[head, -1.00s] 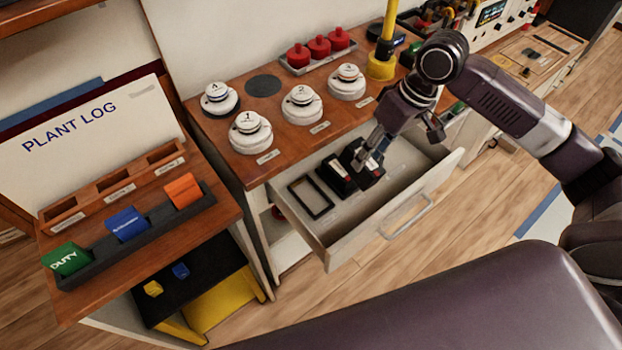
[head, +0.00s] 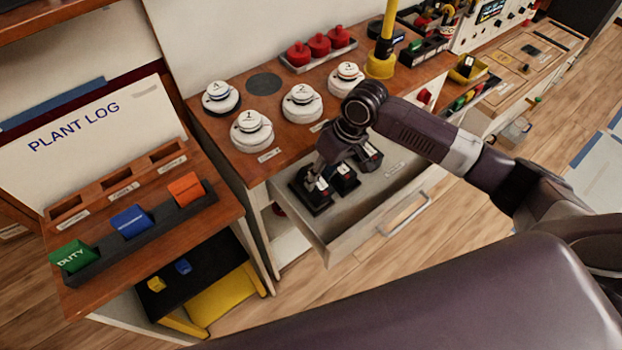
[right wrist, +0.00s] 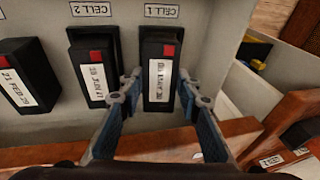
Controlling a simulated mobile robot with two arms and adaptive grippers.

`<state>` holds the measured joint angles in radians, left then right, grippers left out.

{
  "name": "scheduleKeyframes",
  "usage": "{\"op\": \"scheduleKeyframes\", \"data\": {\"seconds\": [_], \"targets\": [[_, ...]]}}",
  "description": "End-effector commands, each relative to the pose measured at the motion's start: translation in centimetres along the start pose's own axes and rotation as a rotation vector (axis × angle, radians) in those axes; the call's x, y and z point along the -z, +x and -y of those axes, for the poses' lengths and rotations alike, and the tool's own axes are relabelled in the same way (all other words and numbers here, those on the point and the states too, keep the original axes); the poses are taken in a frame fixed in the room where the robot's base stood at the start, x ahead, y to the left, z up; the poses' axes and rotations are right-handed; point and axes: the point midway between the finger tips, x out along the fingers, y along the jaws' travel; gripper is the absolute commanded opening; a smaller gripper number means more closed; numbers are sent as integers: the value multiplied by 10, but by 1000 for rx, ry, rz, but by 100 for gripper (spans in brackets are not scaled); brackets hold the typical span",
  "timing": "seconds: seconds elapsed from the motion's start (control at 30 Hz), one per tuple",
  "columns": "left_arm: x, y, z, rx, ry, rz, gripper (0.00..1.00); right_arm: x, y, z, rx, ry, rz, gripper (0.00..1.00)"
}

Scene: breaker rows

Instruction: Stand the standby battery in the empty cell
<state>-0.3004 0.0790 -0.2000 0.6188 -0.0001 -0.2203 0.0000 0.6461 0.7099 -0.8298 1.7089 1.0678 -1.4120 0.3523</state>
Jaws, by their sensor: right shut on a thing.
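The standby battery (right wrist: 158,75), black with a red patch and a white date label, is between the fingertips of my right gripper (right wrist: 160,92). The right gripper also shows in the head view (head: 318,172), shut on this battery at the left cell. The battery stands upright in the black frame marked CELL 1 (right wrist: 148,31); whether it rests on the bottom is hidden. A second battery (right wrist: 97,78) stands in the CELL 2 frame, next to it. A third battery (right wrist: 28,75) stands farther along. My left gripper is in neither view.
The open drawer (head: 380,222) holds the batteries, with bare floor near its handle (head: 404,214). Above it, the wooden counter (head: 225,135) carries several white round units and a tray of red knobs (head: 322,48). A card rack (head: 150,238) stands at left.

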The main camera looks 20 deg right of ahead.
Motion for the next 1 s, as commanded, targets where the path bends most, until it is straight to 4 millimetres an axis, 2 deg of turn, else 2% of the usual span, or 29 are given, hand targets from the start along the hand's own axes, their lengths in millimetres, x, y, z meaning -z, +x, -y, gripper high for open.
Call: {"op": "scheduleKeyframes", "data": {"seconds": [0.03,0.13,0.37,0.53,0.77,0.8,0.93,1.0], "targets": [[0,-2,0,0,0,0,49,1,6,3,0,-1,3,0],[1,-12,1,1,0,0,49,11,0,11,-75,-9,62,0],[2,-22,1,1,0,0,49,16,5,18,-219,-4,191,0],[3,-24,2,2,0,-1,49,10,21,12,-229,0,201,0],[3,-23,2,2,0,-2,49,5,26,10,-231,1,210,0],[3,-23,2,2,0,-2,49,4,28,9,-231,2,214,33],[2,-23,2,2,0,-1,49,5,27,10,-230,2,209,48],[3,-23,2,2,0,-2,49,6,26,10,-229,1,207,49]]}}
